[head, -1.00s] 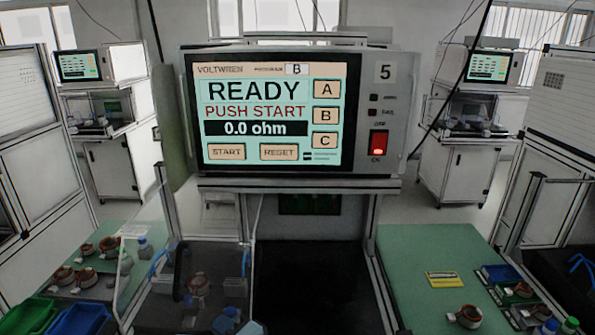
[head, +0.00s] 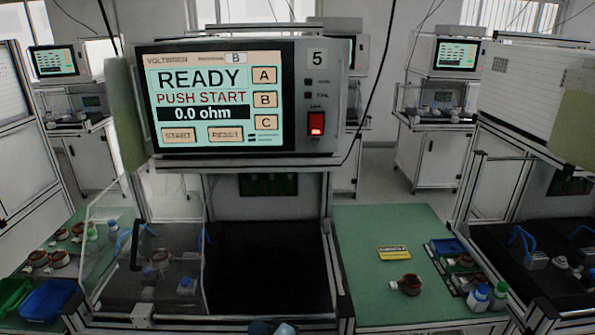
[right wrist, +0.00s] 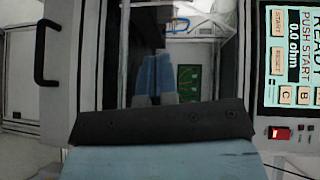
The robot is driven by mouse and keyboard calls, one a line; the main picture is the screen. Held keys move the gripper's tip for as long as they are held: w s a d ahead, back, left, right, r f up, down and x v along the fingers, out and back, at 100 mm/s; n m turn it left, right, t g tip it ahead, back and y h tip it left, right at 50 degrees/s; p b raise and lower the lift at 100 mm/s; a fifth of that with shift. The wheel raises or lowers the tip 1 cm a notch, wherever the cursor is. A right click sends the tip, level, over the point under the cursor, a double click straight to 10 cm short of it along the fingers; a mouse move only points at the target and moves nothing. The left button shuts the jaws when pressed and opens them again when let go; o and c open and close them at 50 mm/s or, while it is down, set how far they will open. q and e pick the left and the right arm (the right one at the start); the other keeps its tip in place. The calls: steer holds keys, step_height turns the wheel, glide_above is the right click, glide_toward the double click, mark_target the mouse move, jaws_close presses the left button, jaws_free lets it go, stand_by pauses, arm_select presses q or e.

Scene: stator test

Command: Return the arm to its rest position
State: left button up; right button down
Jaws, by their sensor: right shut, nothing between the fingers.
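My right gripper (right wrist: 156,80) shows in the right wrist view as two pale-blue fingers side by side, closed together beyond a dark bar, with nothing between them. It points toward the tester's open bay. In the head view only small blue parts of my right arm (head: 272,328) show at the bottom edge, in front of the bay; the fingers cannot be made out there. My left gripper is not in view.
The tester (head: 235,100) reads READY, PUSH START, 0.0 ohm. A clear door (head: 105,240) stands left of its dark bay (head: 268,265). A copper stator (head: 408,286) and yellow label (head: 394,253) lie on the right green mat (head: 375,225). Bottles (head: 478,298) stand farther right.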

steer(key=w+d+f+h, duration=0.15)
steer(key=d+f, duration=0.25)
steer(key=d, duration=0.7)
steer(key=w+d+f+n+h, duration=0.1)
steer(key=d+f+h, duration=0.15)
steer(key=d, duration=0.75)
steer(key=w+d+f+h, duration=0.15)
steer(key=d+f, duration=0.25)
steer(key=d, duration=0.7)
steer(key=s+d+f+n+h, duration=0.1)
steer(key=s+d+n+h, duration=0.2)
steer(key=s, duration=0.7)
steer(key=s+d+f+n, duration=0.1)
steer(key=s+d+n, duration=0.2)
steer(key=s+n, duration=0.45)
steer(key=s+d+f+n+h, duration=0.1)
steer(key=s+d+n+h, duration=0.15)
steer(key=s, duration=0.85)
steer(key=a+r+m+t+p, duration=0.1)
steer(key=a+r+m+p, duration=0.2)
steer(key=a, duration=0.9)
steer(key=shift+w+r+m+y, duration=0.15)
steer(key=shift+r+m+y, duration=0.15)
steer(key=shift+r+m, duration=0.55)
